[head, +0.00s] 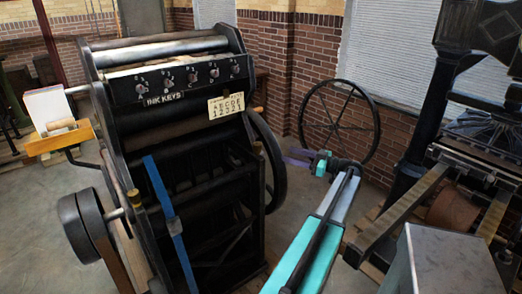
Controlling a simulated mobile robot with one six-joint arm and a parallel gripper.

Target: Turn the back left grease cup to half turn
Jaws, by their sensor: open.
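No grease cup can be made out for certain in the head view; the back left one is hidden or too small to tell. The large black press (190,150) stands left of centre, with a row of ink keys (168,84) along its upper front. A small brass-coloured part (134,198) shows at its lower left side, but I cannot tell what it is. My gripper (294,157) is small in the view, right of the press's flywheel, pointing left at the end of my turquoise arm. It looks open and empty, apart from the press.
A spoked wheel (339,122) leans at the brick wall behind my gripper. Another press (455,180) and a grey metal box (448,262) stand at the right. A yellow tray (60,139) juts out at the left. Some concrete floor is clear on the left.

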